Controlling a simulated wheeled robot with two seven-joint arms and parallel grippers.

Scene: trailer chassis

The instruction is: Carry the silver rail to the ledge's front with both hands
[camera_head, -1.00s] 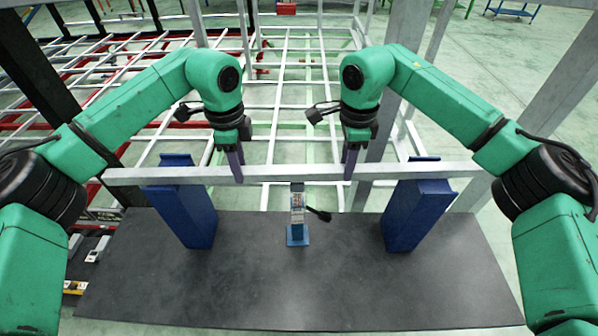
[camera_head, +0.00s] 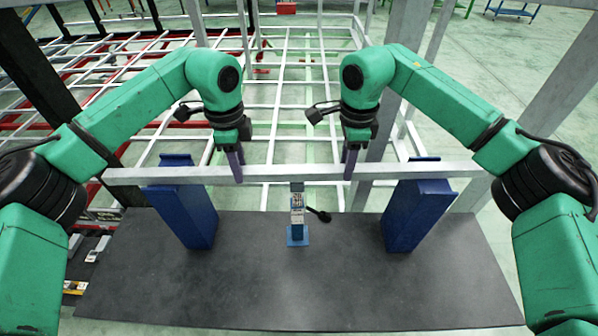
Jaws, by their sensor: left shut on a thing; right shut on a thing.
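The silver rail (camera_head: 295,173) runs level from left to right across the view, at the tops of two blue stands. The left stand (camera_head: 187,205) and the right stand (camera_head: 418,212) are upright on the dark ledge (camera_head: 290,290). I cannot tell whether the rail rests on them or is just clear. My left gripper (camera_head: 236,170) is shut on the rail, right of the left stand. My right gripper (camera_head: 350,168) is shut on it, left of the right stand. The far fingers are partly hidden by the rail.
A small blue clamp-like device (camera_head: 297,222) with a black handle stands on the ledge between the stands, below the rail. The ledge's near part is clear. A white and red trailer frame (camera_head: 300,95) lies behind. Grey posts (camera_head: 560,80) stand at the right.

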